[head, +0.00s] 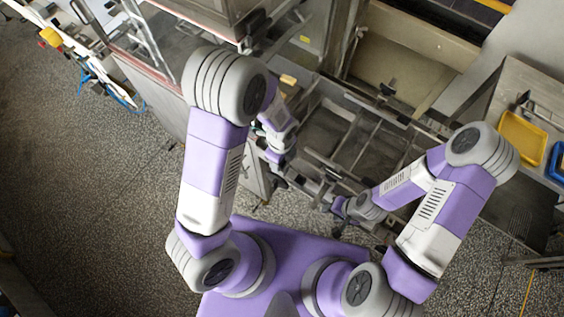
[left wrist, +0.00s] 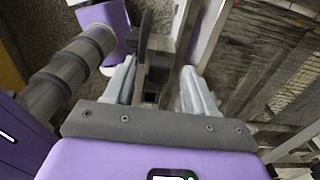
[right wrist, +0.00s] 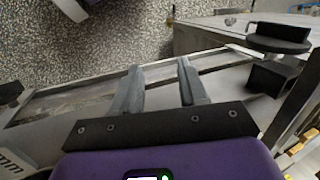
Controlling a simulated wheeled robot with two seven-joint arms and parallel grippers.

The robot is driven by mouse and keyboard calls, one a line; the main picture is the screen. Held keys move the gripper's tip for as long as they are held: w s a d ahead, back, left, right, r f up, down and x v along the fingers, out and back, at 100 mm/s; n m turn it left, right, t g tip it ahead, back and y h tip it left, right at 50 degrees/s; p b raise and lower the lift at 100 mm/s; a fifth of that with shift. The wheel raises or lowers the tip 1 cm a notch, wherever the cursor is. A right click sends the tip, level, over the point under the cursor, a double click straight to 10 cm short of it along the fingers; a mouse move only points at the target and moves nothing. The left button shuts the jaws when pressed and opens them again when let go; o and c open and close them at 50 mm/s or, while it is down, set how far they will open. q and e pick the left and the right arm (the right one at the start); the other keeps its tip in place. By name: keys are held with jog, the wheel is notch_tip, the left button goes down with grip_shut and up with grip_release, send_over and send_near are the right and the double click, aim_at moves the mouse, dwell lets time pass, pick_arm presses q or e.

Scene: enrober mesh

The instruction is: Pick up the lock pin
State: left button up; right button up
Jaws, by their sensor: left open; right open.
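I cannot make out the lock pin for certain in any view. My right gripper (head: 338,206) is low at the front edge of the machine. In the right wrist view the right gripper (right wrist: 156,80) is open and empty, its fingers over a long metal rail. My left gripper (head: 279,180) is partly hidden in the head view, left of the right one. In the left wrist view the left gripper (left wrist: 160,82) is open. A dark upright bracket (left wrist: 151,62) shows between its fingers; I cannot tell whether they touch it.
A black round-topped part (right wrist: 279,38) stands right of my right gripper. The metal machine frame (head: 385,150) fills the space ahead. A yellow tray (head: 522,138) and a blue tray (head: 557,162) are on the right bench. The speckled floor at left (head: 90,210) is mostly clear.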

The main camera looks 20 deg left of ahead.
pick_arm(q)
jog(key=shift+s+f, duration=0.1)
jog(key=shift+f, duration=0.2)
grip_shut()
notch_tip(320, 180, up, 16)
jog(key=p, duration=0.4)
jog(key=shift+f+p, duration=0.25)
jog(key=shift+p, duration=0.05)
dwell(1.1)
